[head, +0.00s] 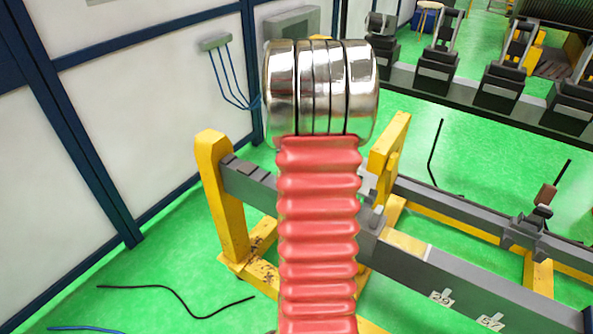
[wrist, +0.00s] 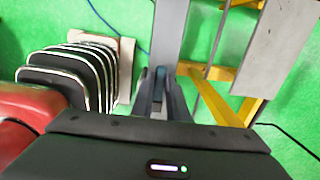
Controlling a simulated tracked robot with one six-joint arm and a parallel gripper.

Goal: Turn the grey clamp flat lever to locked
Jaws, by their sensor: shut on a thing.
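In the wrist view, my gripper (wrist: 160,72) has its dark fingers close together at the end of a grey beam (wrist: 171,30). It is shut on a small part there, which looks like the grey clamp's flat lever. The fingers hide most of the lever, so its angle cannot be told. In the head view, my gripper and the lever are hidden behind my red ribbed arm. A small grey clamp part (head: 373,218) shows on the beam just right of my arm.
Yellow stand posts (head: 212,190) hold the grey beam (head: 450,278). A second clamp (head: 535,218) stands on the rear rail at right. Cables lie on the green floor. A white wall panel stands at left.

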